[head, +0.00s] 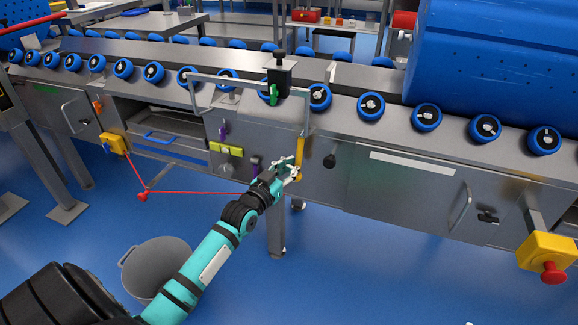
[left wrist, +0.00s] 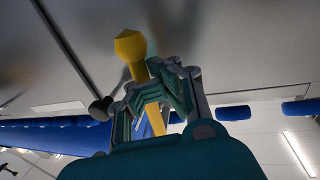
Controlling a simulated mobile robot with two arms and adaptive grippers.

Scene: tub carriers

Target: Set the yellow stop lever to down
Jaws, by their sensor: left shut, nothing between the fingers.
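The yellow stop lever (head: 300,147) is on the front of the steel machine panel, close to upright in the head view. Its lower part runs down beside my fingers. My left gripper (head: 291,172) is at the lever's lower part, with its fingers shut and nothing between them. In the left wrist view the lever's faceted yellow knob (left wrist: 130,45) shows past the gripper (left wrist: 155,88), and its shaft runs behind the fingers. I cannot tell whether the fingers touch it. My right gripper is not in view.
A black knob (head: 330,160) is just right of the lever. A purple handle (head: 223,130) and a yellow-green block (head: 225,150) are to the left. A red cord (head: 195,192) runs low across the front. A grey bucket (head: 160,262) stands on the floor near my arm.

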